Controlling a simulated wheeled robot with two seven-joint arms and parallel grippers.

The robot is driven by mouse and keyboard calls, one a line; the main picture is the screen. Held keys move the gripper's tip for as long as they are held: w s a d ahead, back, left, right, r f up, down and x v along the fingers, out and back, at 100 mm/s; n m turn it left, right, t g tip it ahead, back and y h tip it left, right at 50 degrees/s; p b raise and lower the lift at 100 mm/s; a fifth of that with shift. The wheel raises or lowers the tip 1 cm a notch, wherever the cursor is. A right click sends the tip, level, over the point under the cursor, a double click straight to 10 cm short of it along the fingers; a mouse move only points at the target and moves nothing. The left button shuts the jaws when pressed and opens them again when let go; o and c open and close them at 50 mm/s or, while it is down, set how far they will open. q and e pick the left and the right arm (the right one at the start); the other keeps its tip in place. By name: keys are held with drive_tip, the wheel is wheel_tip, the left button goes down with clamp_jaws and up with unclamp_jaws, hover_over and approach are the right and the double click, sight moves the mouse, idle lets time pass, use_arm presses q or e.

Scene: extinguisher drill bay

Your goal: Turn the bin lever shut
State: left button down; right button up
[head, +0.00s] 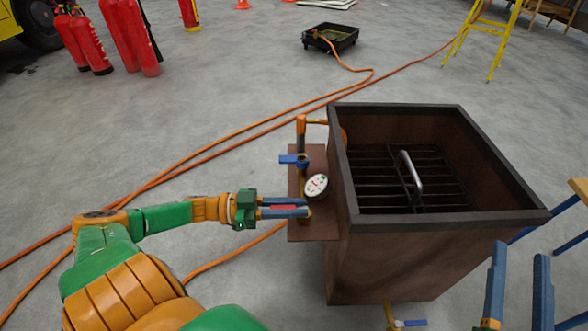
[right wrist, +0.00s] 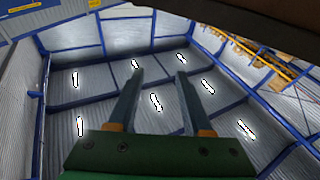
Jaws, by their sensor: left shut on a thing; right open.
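The brown bin (head: 385,262) with a dark rim stands right of centre in the head view. A brown side panel (head: 318,231) on its left carries brass pipework, a round white gauge (head: 316,187) and a blue-handled lever (head: 293,160). My left gripper (head: 301,206) reaches in from the left, just below the gauge, and is shut on a red lever handle (head: 284,207) between its blue fingers. The fingers hide most of that lever. My right gripper (head: 520,252) is open and empty at the lower right; the right wrist view (right wrist: 153,74) shows nothing between its fingers.
A grate with a metal handle (head: 410,172) lies inside the bin. Another blue lever (head: 411,323) shows low at the bin's front. Orange hoses (head: 220,137) cross the floor behind my left arm. Red extinguishers (head: 128,35), a black tray (head: 331,38) and a yellow ladder (head: 480,37) stand farther back.

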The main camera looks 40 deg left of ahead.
use_arm(q)
drive_tip(key=shift+g, duration=0.3)
use_arm(e)
drive_tip(key=shift+s+a+r+t+y, duration=0.1)
drive_tip(key=shift+s+r+t+y, duration=0.1)
drive_tip(key=shift+r, duration=0.25)
drive_tip(key=shift+s+r+t+y, duration=0.1)
drive_tip(key=shift+r+t, duration=0.1)
drive_tip(key=shift+r, duration=0.25)
use_arm(q)
drive_tip(key=c, duration=0.8)
unclamp_jaws()
drive_tip(key=v, duration=0.7)
drive_tip(key=shift+f, duration=0.15)
use_arm(e)
drive_tip(key=f+g, duration=0.1)
drive_tip(key=f, duration=0.1)
drive_tip(key=w+f+g+h, duration=0.1)
drive_tip(key=shift+d+f, duration=0.2)
drive_tip(key=shift+f, duration=0.2)
